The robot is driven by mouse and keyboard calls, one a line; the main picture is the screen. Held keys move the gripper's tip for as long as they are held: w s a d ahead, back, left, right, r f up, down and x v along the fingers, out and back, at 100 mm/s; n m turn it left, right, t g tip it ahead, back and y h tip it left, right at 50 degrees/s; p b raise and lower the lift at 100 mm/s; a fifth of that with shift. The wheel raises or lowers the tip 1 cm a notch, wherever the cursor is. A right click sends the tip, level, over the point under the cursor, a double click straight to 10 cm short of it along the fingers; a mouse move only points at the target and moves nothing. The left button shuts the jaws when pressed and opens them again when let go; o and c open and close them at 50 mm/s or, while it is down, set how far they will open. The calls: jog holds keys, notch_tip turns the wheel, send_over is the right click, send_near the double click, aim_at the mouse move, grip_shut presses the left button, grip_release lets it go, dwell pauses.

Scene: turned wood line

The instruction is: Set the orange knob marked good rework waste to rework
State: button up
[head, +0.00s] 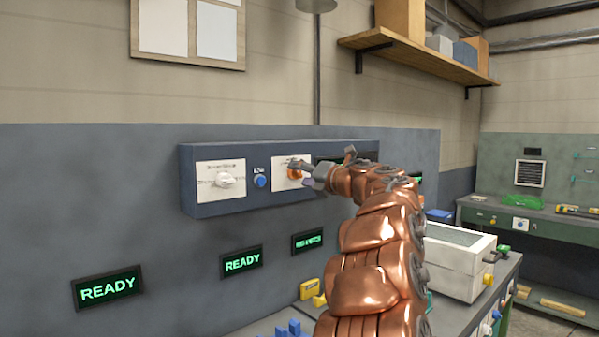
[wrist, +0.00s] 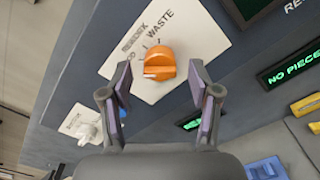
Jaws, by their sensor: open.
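The orange knob (wrist: 158,63) sits on a white label plate (wrist: 184,32) in the wrist view. WASTE reads clearly on the plate; other lettering to its left is small and partly hidden. The knob's grip bar lies roughly level in this view, with a pale mark towards its left end. I cannot tell for certain which word it points to. My gripper (wrist: 161,80) is open, its fingers apart on either side of the knob, with no clear contact. In the head view the knob (head: 295,170) shows just left of my gripper (head: 312,174), which partly covers its plate.
The blue-grey panel box (head: 300,206) also carries a white knob (head: 224,180) and a blue button (head: 260,180) to the left. Green READY displays (head: 108,287) are on the wall below. A white machine (head: 460,262) stands on the bench at right. A shelf (head: 430,55) hangs above.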

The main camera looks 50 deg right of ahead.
jog(key=shift+w+d, duration=0.1)
jog(key=shift+w, duration=0.65)
jog(key=shift+c, duration=0.2)
jog(key=c, duration=1.1)
